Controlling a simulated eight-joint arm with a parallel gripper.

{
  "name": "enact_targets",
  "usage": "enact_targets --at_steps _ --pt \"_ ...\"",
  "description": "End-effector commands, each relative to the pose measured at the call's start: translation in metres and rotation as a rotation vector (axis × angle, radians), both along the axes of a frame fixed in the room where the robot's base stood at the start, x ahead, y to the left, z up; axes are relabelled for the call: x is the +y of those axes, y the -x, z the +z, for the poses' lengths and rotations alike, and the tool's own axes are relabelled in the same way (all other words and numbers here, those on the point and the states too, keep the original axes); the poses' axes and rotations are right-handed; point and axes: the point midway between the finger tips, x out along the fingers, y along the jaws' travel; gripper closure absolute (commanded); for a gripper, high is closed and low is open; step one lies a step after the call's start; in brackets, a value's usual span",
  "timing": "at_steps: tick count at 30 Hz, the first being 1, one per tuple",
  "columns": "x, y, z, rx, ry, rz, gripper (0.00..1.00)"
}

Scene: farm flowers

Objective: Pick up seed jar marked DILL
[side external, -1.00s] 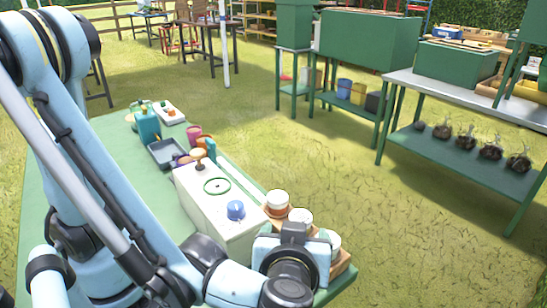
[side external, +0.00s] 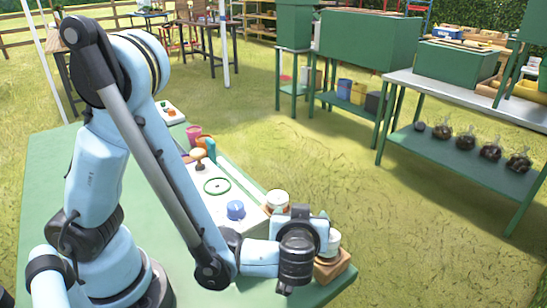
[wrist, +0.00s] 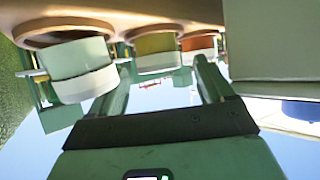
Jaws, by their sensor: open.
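Seed jars with pale lids stand in a wooden rack (side external: 338,268) at the table's right end. In the side view one jar (side external: 277,199) shows behind my wrist and another jar (side external: 333,241) to its right. The wrist view looks tilted over and shows a white-lidded jar (wrist: 82,68) at left, a yellowish jar (wrist: 157,48) in the middle and an orange jar (wrist: 199,43) to its right. My gripper (wrist: 163,68) is open and empty, its fingers pointing toward the jars. No DILL label is readable. The fingertips are hidden in the side view.
A white box (side external: 215,182) with a green ring and a blue knob (side external: 235,210) stands left of the rack. Pink (side external: 194,134) and orange containers stand farther back on the green table (side external: 50,190). Grass lies beyond the table's right edge.

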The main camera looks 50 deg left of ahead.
Motion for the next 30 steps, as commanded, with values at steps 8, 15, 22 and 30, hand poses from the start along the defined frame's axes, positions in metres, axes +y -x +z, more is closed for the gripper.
enact_targets --at_steps 8,15,22,30 --pt "0.0027 -0.0034 -0.0068 0.015 0.007 -0.006 0.19" --pt "0.0027 -0.0030 -0.0068 0.017 0.006 -0.007 0.50" --pt "0.0028 -0.0029 -0.0067 0.017 0.006 -0.005 0.79" --pt "0.0028 -0.0028 -0.0055 0.016 0.007 -0.005 0.79"
